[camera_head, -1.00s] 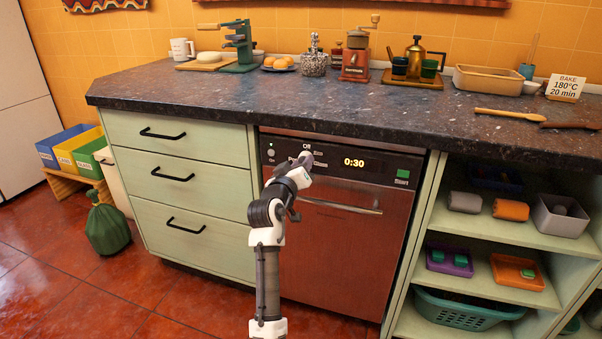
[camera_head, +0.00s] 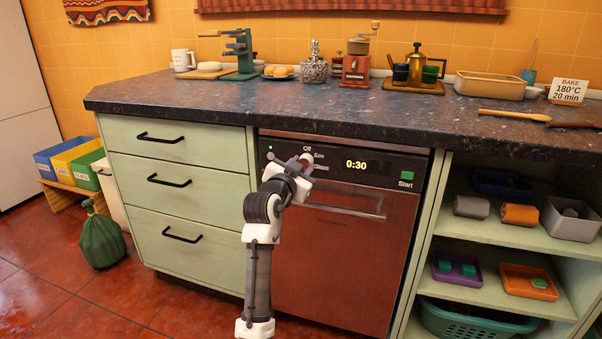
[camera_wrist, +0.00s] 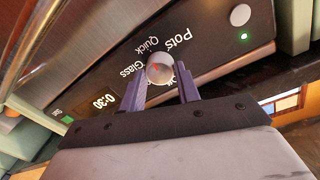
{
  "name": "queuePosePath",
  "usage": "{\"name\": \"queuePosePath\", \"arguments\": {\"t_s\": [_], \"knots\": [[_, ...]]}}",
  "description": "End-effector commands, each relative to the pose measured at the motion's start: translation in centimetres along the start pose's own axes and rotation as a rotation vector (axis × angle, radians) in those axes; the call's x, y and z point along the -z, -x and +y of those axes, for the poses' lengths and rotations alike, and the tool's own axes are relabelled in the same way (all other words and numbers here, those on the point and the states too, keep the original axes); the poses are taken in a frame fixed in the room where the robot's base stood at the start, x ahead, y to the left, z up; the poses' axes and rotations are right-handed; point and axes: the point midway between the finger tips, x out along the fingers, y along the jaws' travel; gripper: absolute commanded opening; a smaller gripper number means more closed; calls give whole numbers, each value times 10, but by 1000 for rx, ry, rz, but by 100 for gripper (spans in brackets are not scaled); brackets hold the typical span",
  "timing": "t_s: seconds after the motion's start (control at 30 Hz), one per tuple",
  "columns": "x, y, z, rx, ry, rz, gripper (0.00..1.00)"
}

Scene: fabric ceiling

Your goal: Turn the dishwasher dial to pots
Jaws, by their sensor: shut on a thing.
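The dishwasher (camera_head: 335,245) has a brown-red door and a dark control panel (camera_head: 375,165) showing 0:30. Its round dial (camera_wrist: 160,67) shows in the wrist view as a pale knob with a small red mark. Printed labels surround it, among them Pots, Quick and Glass; the one behind the knob is partly covered. I cannot tell surely which label the mark faces. My gripper (camera_wrist: 161,82) is shut on the dial, a finger on each side. In the head view my gripper (camera_head: 303,163) hides the dial and most labels; Off shows above it.
The green Start button (camera_head: 407,175) is at the panel's right end. A round button (camera_wrist: 240,14) and a lit green lamp (camera_wrist: 243,36) are at the other end. The dark countertop (camera_head: 220,105) overhangs the panel. Drawers (camera_head: 175,190) flank it on the left, open shelves (camera_head: 500,240) on the right.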

Motion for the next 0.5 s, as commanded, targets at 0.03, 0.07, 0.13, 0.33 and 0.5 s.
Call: {"name": "queuePosePath", "arguments": {"t_s": [0.03, 0.07, 0.13, 0.33, 0.5], "knots": [[-3, 0, 2, -2, -46, -4, 10], [-2, 0, 2, -3, -74, -5, 10], [-2, 0, 1, -3, -140, -8, 10], [-2, 0, 1, -5, -330, -18, 10], [-2, 0, 1, -7, -489, -28, 10]]}}
